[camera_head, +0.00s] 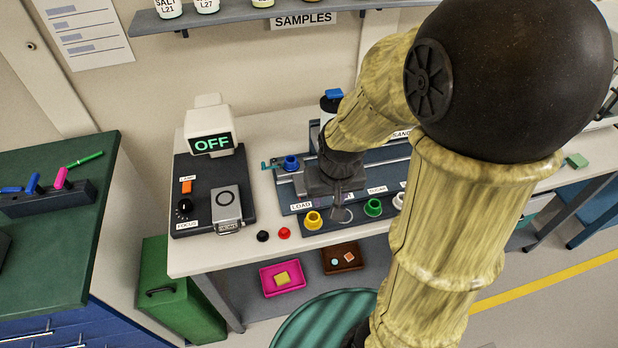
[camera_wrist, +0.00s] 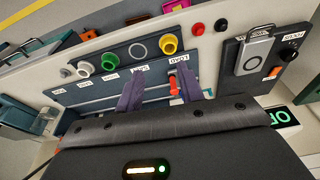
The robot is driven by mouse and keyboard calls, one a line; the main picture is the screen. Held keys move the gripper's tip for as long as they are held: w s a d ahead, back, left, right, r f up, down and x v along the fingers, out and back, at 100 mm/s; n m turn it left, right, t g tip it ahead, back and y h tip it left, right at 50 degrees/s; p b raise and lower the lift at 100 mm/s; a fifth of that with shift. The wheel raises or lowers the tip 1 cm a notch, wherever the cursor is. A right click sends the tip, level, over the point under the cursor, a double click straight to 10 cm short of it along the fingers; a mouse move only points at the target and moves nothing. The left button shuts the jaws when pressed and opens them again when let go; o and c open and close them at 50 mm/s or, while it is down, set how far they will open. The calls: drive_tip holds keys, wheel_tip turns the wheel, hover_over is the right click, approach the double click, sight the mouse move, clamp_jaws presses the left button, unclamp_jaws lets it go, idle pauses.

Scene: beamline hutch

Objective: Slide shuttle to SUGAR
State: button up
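The LOAD label (camera_head: 301,206) is at the panel's left and the SUGAR label (camera_head: 377,189) farther right. My gripper (camera_head: 340,192) is over the panel near LOAD and hides part of the rail. In the wrist view, its two purple fingers (camera_wrist: 160,92) are apart. A red upright piece (camera_wrist: 173,83), perhaps the shuttle's handle, shows between them, nearer the right finger and below LOAD. I cannot tell whether they touch it.
Yellow (camera_head: 313,220) and green (camera_head: 373,207) round fittings line the front, beside a pale ring. A black and a red button (camera_head: 284,232) lie left of them. A device with an OFF screen (camera_head: 212,143) stands left. A samples shelf (camera_head: 230,14) hangs above.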

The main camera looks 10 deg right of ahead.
drive_tip(key=w+r+m+g+p, duration=0.1)
drive_tip(key=w+m+p, duration=0.3)
drive_tip(key=w, duration=1.4)
drive_tip(key=g+p, duration=0.1)
drive_tip(key=p, duration=0.3)
drive_tip(key=shift+r+p, duration=0.15)
drive_tip(key=shift+p, duration=0.25)
drive_tip(key=shift+w, duration=0.1)
wheel_tip(320, 180, down, 17)
drive_tip(key=p, duration=0.5)
drive_tip(key=shift+f, duration=0.2)
drive_tip(key=shift+c, duration=0.2)
clamp_jaws()
